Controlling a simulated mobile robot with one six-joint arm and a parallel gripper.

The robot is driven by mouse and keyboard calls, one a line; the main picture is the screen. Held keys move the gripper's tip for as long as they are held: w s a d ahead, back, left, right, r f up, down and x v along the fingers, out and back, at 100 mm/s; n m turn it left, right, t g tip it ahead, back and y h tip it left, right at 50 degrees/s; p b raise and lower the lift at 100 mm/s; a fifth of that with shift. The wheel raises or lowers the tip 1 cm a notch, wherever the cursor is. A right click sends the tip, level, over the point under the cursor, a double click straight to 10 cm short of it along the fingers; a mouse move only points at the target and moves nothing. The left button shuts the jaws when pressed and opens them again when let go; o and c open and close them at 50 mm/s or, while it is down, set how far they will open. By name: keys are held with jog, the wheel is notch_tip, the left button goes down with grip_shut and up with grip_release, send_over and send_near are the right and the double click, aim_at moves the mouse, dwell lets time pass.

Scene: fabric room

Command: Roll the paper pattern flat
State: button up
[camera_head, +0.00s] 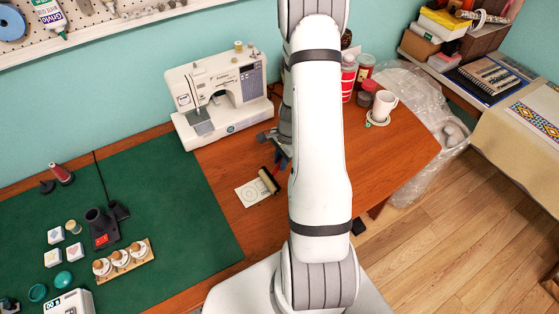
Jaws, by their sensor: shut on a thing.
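The paper pattern (250,193) is a small white sheet with a dark printed mark, lying on the brown wooden table between the sewing machine and my arm. My gripper (281,160) is at the upper right of the roller, partly hidden behind my white arm. It is shut on the roller's handle, which is mostly hidden.
A white sewing machine (219,95) stands behind the paper. A green cutting mat (165,230) with several small items lies to the left.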

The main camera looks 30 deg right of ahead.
aim_at(271, 178)
jog(key=shift+a, duration=0.1)
jog(key=shift+a, duration=0.9)
jog(key=shift+a, duration=0.1)
jog(key=shift+s+a+f+b, duration=0.1)
jog(key=shift+a+b, duration=0.3)
jog(key=shift+a, duration=0.4)
jog(key=shift+a, duration=0.15)
jog(key=shift+a, duration=0.75)
jog(key=shift+a, duration=0.1)
jog(key=shift+s+a+b, duration=0.1)
jog(key=shift+a+b, duration=0.25)
jog(key=shift+a, duration=0.45)
